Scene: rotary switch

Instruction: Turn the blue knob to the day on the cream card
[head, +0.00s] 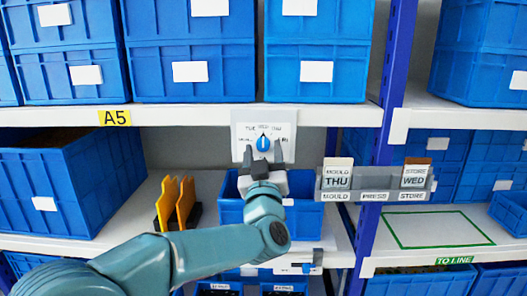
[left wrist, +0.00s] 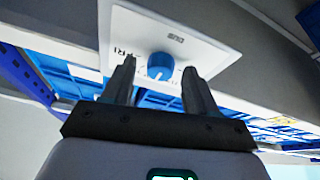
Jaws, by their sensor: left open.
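The blue knob (head: 263,143) sits on a white plate (head: 236,150) fixed at the shelf edge. Day labels ring it; TUE, WED and THU are legible above it, and its white mark points up towards WED. The left wrist view shows the knob (left wrist: 160,66) with FRI and SUN legible on the plate. My left gripper (head: 263,156) is open, its fingers pointing up just below the knob. In the left wrist view the fingers (left wrist: 159,82) stand on either side of it, apart from it. A card with a pale cream top reads THU (head: 337,182). My right gripper is out of view.
A card with a brown top reads WED (head: 414,181) on the same grey rail (head: 374,184), labelled MOULD, PRESS and STORE. A blue bin (head: 229,212) stands behind my left gripper. Orange plates (head: 186,200) stand to the left. A blue upright (head: 386,150) is at the right.

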